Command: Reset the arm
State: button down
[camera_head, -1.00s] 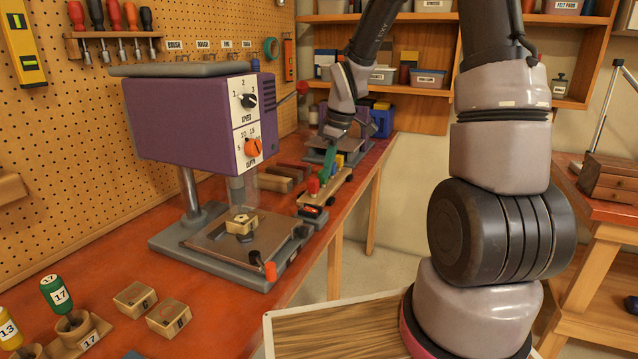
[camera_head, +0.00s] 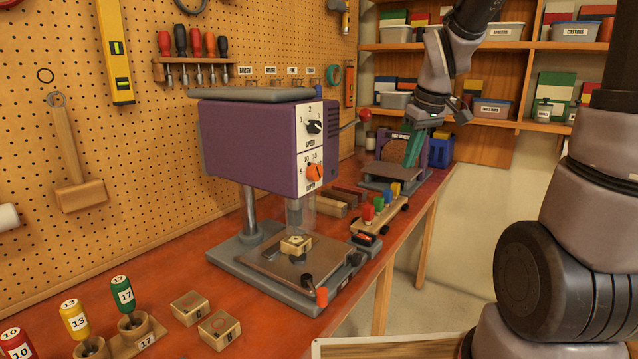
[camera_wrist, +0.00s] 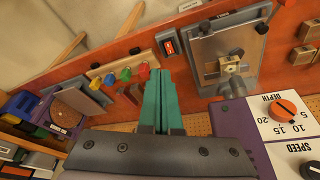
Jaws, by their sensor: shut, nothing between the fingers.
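My gripper (camera_head: 411,150) hangs over the far part of the orange bench (camera_head: 440,185), with its green fingers pointing down. In the wrist view the two teal fingers (camera_wrist: 163,95) lie side by side, shut and empty.
A purple drill press (camera_head: 250,148) stands on the near bench, with a small wooden block (camera_head: 296,245) on its table. A purple-framed machine (camera_head: 390,172) and a blue bin (camera_head: 439,152) are close to the gripper. Shelves (camera_head: 470,118) stand behind.

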jog(key=s+d+r+m+t, duration=0.2)
jog(key=s+r+m, duration=0.7)
jog(key=s, duration=0.5)
jog(key=shift+r+m+t+y, duration=0.3)
jog(key=shift+r+t+y, duration=0.1)
jog(key=shift+r+t, duration=0.5)
jog(key=shift+s+d, duration=0.1)
